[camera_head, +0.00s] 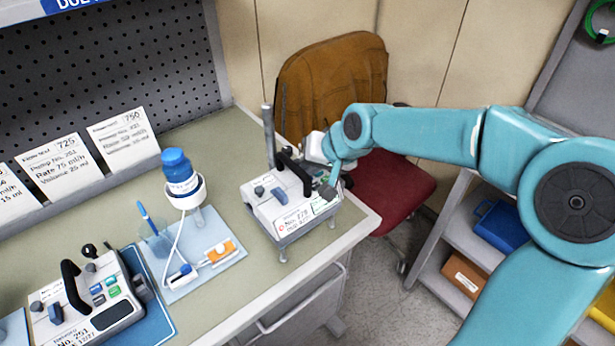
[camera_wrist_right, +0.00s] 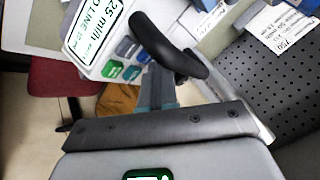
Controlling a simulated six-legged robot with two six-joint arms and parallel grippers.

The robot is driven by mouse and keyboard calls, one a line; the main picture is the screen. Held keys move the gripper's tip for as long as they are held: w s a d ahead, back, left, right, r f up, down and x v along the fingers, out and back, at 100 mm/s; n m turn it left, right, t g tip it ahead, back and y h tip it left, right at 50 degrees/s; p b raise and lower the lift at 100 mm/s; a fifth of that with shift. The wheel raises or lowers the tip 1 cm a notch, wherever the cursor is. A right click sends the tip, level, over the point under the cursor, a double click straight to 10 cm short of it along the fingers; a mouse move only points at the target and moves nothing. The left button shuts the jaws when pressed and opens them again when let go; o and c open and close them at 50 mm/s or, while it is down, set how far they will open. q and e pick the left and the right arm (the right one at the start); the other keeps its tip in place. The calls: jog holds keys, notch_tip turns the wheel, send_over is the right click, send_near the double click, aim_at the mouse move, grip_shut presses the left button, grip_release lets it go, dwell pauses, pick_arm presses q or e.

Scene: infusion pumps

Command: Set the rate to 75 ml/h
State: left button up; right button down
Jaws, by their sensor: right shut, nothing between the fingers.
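A white pump (camera_head: 283,210) with a black handle stands near the bench's right end. Its label is too small to read surely. The right wrist view shows its display (camera_wrist_right: 97,27), with "25 ml/h" legible, and green and blue buttons (camera_wrist_right: 122,60) beside the black handle (camera_wrist_right: 165,48). My right gripper (camera_head: 328,182) is at this pump's right side; its shut, empty fingers (camera_wrist_right: 157,85) point toward the buttons. Contact cannot be told. Another pump (camera_head: 95,300), marked No. 251, sits on a blue mat at lower left. A card (camera_head: 65,168) reads "Rate 75 ml/h". My left gripper is not in view.
A tray (camera_head: 212,278) with a blue-capped bottle (camera_head: 180,175) on a stand, tubing and a syringe lies between the pumps. A brown jacket (camera_head: 335,80) hangs on a red chair (camera_head: 395,200) behind the bench end. A shelf with boxes stands right. Bare bench (camera_head: 240,275) shows in front.

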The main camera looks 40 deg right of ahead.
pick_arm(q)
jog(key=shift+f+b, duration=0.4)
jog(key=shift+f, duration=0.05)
pick_arm(e)
jog(key=shift+a+f, duration=0.1)
jog(key=shift+f, duration=0.4)
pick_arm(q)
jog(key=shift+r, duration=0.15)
pick_arm(e)
jog(key=shift+r, duration=0.15)
pick_arm(q)
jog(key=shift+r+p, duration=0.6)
jog(key=shift+p, duration=0.15)
pick_arm(e)
jog(key=shift+r, duration=0.9)
